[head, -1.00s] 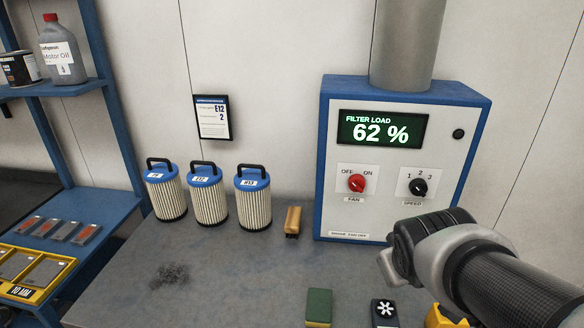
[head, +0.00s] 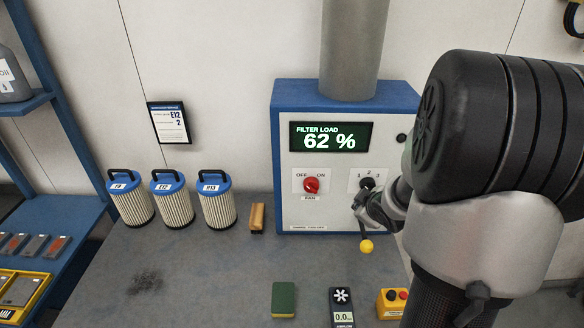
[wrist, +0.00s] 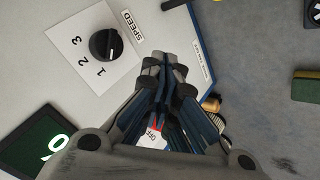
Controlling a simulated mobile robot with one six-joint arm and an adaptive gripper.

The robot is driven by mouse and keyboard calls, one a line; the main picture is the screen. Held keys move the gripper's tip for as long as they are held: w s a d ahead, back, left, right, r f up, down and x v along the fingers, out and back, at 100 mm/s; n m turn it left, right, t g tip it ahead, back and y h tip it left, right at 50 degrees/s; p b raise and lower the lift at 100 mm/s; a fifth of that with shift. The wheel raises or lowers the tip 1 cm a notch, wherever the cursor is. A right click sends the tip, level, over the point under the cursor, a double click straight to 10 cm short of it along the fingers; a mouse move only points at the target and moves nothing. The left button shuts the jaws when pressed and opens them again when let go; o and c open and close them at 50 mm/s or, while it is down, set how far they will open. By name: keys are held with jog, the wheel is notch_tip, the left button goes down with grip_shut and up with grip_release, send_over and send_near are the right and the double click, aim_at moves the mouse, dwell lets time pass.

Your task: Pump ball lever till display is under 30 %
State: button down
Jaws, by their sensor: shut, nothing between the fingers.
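The filter cabinet (head: 290,150) has a display (head: 330,137) reading "FILTER LOAD 62 %". A lever with a yellow ball (head: 366,246) sticks out low at its right side; the ball hangs just below my gripper (head: 360,208) in the head view. My gripper is shut and empty in front of the speed knob area; whether it touches the lever is unclear. The red fan knob (head: 311,185) sits between OFF and ON.
Three pleated filters (head: 173,203) and a wooden brush (head: 257,217) stand left of the cabinet. A green sponge (head: 284,299), a black meter (head: 342,308) and a yellow button box (head: 391,303) lie at the front. The bench (head: 215,265) between is clear.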

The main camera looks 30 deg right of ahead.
aim_at(365, 245)
jog(key=d+p, duration=0.1)
jog(key=s+d+f+y+p, duration=0.1)
jog(key=d+n+t+p, duration=0.1)
jog(key=shift+s+f, duration=0.3)
jog(key=shift+f, duration=0.05)
jog(key=shift+f, duration=0.15)
notch_tip(365, 245, down, 9)
jog(key=b, duration=0.8)
jog(key=shift+r, duration=0.2)
dwell(0.9)
jog(key=shift+f+b, duration=0.4)
jog(key=shift+a+f+b, duration=0.1)
jog(key=shift+f+b, duration=1.8)
jog(key=shift+f, duration=0.25)
dwell(2.3)
